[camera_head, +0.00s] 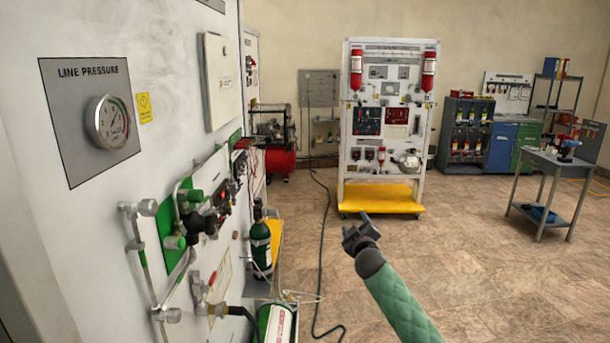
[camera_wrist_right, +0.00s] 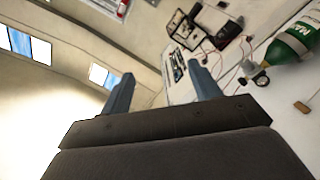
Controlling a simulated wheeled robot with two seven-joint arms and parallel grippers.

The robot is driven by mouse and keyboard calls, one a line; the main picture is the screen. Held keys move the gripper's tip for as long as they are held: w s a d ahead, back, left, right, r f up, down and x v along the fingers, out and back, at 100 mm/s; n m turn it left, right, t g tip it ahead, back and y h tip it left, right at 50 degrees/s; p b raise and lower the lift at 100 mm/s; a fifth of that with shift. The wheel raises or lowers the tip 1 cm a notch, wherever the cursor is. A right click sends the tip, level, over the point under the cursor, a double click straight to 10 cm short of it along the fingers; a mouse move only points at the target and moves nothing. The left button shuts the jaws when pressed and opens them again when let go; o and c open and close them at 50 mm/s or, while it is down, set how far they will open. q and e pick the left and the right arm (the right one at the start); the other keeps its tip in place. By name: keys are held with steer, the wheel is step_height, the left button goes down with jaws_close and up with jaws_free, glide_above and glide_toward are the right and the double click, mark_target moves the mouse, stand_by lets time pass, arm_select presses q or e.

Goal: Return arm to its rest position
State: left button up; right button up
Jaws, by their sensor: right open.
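My right gripper (camera_head: 360,228) is raised in open air at the lower middle of the head view, on an arm with a green quilted sleeve. It stands to the right of the oxygen panel (camera_head: 185,60), apart from it. In the right wrist view its two fingers (camera_wrist_right: 162,95) are spread with nothing between them. A green cylinder (camera_wrist_right: 293,42) shows at the upper right of that view, beyond the fingers. My left gripper does not show in either view.
Green cylinders (camera_head: 261,245) stand along the panel's base, near valves and pipes. A dark hose (camera_head: 322,230) runs over the floor. A wheeled rack with a yellow base (camera_head: 381,197) stands behind, and a small table (camera_head: 552,165) at right. The floor (camera_head: 480,250) between is clear.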

steer(key=s+d+f+m+g+h, duration=0.1)
steer(key=s+d+f+m+g, duration=0.15)
steer(key=f, duration=1.05)
steer(key=s+d+f+m+g, duration=0.2)
steer(key=s+f+g, duration=0.1)
steer(key=f, duration=1)
steer(key=s+f+m+g, duration=0.1)
steer(key=s+f+g, duration=0.1)
steer(key=s+f, duration=0.5)
steer(key=s+f+g, duration=0.1)
steer(key=s+f, duration=0.3)
steer(key=f, duration=0.6)
steer(key=s+f+m+g, duration=0.1)
steer(key=s+f+g, duration=0.1)
steer(key=s+f, duration=0.5)
steer(key=s+f+g, duration=0.3)
steer(key=s+f, duration=1.5)
steer(key=s+f+g, duration=0.1)
steer(key=s+f, duration=0.2)
steer(key=s, duration=0.6)
steer(key=s+f+m+g, duration=0.1)
steer(key=s+f, duration=0.3)
steer(key=s, duration=0.6)
steer(key=s+f+g+b, duration=0.1)
steer(key=s+f, duration=0.3)
steer(key=s, duration=0.5)
steer(key=shift+s+a, duration=0.3)
steer(key=shift+a, duration=0.15)
